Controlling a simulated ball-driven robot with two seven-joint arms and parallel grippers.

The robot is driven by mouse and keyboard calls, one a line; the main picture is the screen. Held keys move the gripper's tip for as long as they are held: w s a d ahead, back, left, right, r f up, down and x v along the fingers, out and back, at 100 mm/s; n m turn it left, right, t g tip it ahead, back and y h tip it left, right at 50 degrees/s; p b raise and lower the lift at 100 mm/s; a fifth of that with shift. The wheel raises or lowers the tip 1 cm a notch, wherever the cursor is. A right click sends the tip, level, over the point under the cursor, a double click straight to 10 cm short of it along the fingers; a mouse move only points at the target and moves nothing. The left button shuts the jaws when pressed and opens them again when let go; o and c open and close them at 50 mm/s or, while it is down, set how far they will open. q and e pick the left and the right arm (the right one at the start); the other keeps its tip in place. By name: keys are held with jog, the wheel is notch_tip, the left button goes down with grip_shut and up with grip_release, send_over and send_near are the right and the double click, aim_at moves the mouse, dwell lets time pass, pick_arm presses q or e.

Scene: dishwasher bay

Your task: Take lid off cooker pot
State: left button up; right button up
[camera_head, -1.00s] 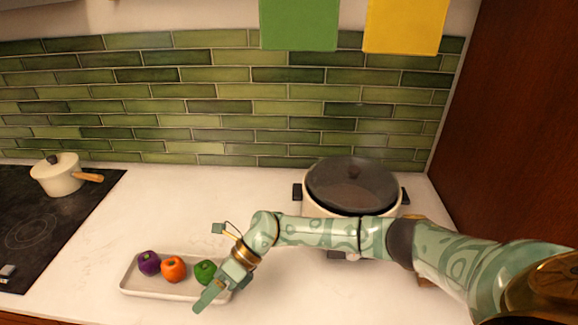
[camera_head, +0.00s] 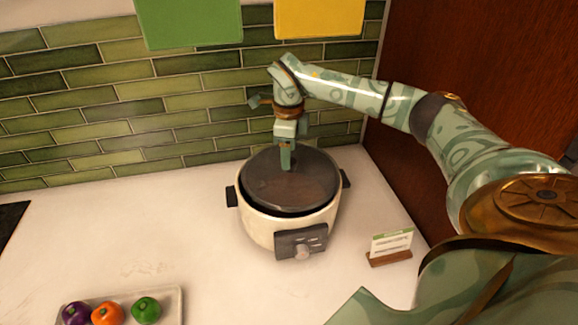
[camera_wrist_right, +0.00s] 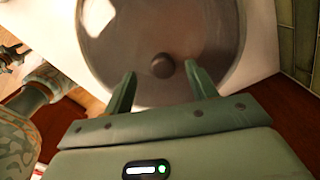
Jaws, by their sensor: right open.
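The cooker pot (camera_head: 262,228) is cream with dark side handles and a dark control panel with a knob, standing upright on the white counter. Its dark glass lid (camera_head: 310,185) sits on top. My right gripper (camera_head: 286,166) is over the lid, pointing down. In the right wrist view my right gripper (camera_wrist_right: 160,80) is open, with the lid's round dark knob (camera_wrist_right: 162,66) between or just beyond its fingertips; I cannot tell if they touch it. The lid (camera_wrist_right: 205,40) fills the upper part of that view. In the head view my gripper hides the knob. My left gripper is not in view.
A tray (camera_head: 172,309) with purple, orange and green vegetables is at the front left. A small card in a wooden stand (camera_head: 391,247) is right of the pot. The tiled wall is close behind, a wooden panel at right. The counter left of the pot is clear.

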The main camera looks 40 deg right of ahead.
notch_tip(320, 180, down, 2)
jog(key=shift+f, duration=0.25)
jog(key=shift+w, duration=0.1)
grip_shut()
jog(key=shift+r, duration=0.1)
